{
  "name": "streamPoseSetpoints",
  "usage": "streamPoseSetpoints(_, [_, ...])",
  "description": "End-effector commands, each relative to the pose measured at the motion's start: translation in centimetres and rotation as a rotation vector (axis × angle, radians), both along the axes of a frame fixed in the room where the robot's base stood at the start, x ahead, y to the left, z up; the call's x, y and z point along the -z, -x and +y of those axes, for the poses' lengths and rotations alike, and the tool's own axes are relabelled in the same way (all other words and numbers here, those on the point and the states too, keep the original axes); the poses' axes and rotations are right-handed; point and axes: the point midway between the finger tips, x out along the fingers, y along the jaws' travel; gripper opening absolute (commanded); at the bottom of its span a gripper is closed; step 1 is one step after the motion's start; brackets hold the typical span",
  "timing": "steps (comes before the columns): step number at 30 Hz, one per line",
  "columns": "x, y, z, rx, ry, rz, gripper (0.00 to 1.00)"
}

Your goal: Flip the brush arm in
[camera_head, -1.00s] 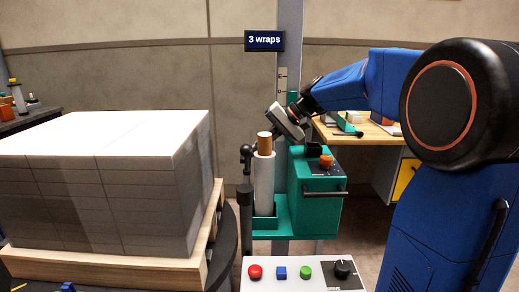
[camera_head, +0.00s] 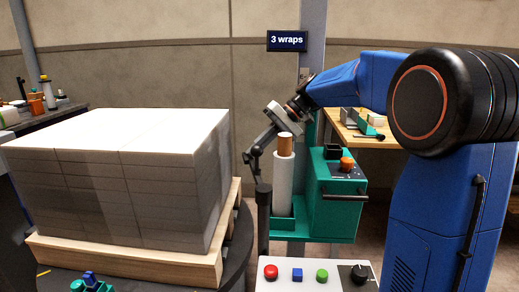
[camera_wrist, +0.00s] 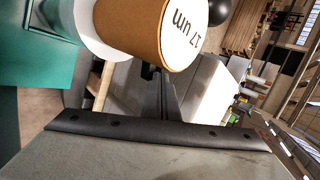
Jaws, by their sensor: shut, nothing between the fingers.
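A black jointed part that looks like the brush arm (camera_head: 249,158) shows left of the film roll (camera_head: 284,175), above a dark post (camera_head: 264,215). My gripper (camera_head: 260,146) is shut and empty, reaching down and left to this part. They overlap in the head view, so I cannot tell whether they touch. The white film roll with its brown core stands upright on the green wrapper carriage (camera_head: 337,205). In the wrist view the core end (camera_wrist: 182,32) is close and reads "17 um". The dark fingers (camera_wrist: 163,92) are partly hidden behind a grey, black-edged body.
A tall wrapped stack of reams (camera_head: 120,180) sits on a wooden pallet (camera_head: 130,262) at left. A button panel (camera_head: 315,280) stands in front. A "3 wraps" sign (camera_head: 286,41) hangs on the grey mast. A workbench (camera_head: 375,132) stands behind my arm.

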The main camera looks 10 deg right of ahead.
Motion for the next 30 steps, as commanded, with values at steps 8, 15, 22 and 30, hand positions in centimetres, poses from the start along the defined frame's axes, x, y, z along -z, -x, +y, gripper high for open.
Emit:
streamPoseSetpoints(8, [-0.2, 0.0, -0.1, 0.001, -0.001, 0.001, 0.00])
streamPoseSetpoints(15, [-2.3, -0.1, -2.5, 0.002, -0.001, -0.001, 0.00])
streamPoseSetpoints(22, [-4.4, -0.1, -4.8, 0.002, -0.001, -0.001, 0.00])
streamPoseSetpoints(30, [-5.1, -0.1, -5.6, 0.001, -0.001, 0.000, 0.00])
